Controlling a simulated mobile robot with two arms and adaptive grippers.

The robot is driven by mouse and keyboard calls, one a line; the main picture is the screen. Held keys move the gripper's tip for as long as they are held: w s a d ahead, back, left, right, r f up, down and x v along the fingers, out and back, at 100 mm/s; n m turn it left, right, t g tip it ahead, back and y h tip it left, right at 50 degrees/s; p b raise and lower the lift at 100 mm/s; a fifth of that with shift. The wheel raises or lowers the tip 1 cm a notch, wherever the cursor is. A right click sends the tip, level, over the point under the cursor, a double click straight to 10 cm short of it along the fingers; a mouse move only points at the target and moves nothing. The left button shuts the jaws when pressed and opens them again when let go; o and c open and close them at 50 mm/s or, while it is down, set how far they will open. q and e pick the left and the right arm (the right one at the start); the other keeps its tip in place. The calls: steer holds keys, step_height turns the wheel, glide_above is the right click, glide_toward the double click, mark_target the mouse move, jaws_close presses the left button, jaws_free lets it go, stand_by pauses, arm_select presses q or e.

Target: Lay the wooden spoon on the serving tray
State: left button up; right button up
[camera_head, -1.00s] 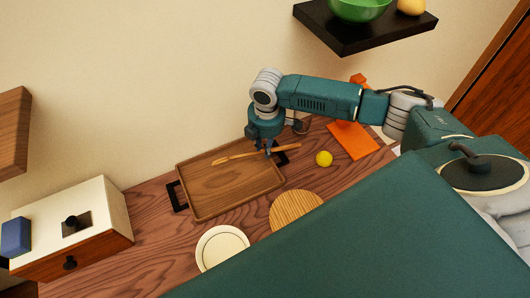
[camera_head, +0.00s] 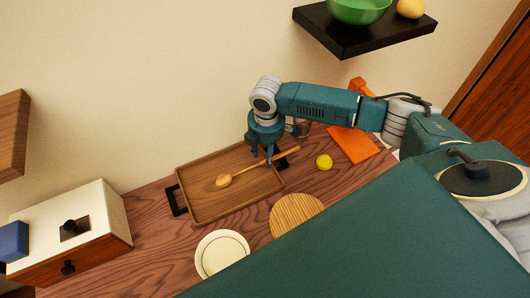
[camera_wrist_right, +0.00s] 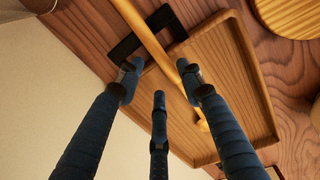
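The wooden spoon (camera_head: 240,175) lies slanted on the serving tray (camera_head: 205,208), its bowl end on the tray's floor. Its handle crosses the right rim near the black tray handle and sticks out past it. In the right wrist view the spoon (camera_wrist_right: 151,42) runs past the fingertips, and the tray (camera_wrist_right: 228,60) is behind it. My right gripper (camera_head: 263,158) is low over the tray's right end, beside the spoon's handle. Its fingers (camera_wrist_right: 160,78) are spread apart, with no clear grip on the spoon. My left gripper is not in view.
A yellow ball (camera_head: 324,162), a round wooden board (camera_head: 297,215) and a cream plate (camera_head: 222,254) are near the tray. An orange board (camera_head: 354,143) lies at right. A white box with a drawer (camera_head: 100,215) stands at left. A black shelf (camera_head: 345,40) hangs above.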

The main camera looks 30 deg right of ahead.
step_height(320, 180, up, 13)
steer(key=b, duration=0.2)
steer(key=shift+s, duration=0.4)
steer(key=shift+a, duration=0.1)
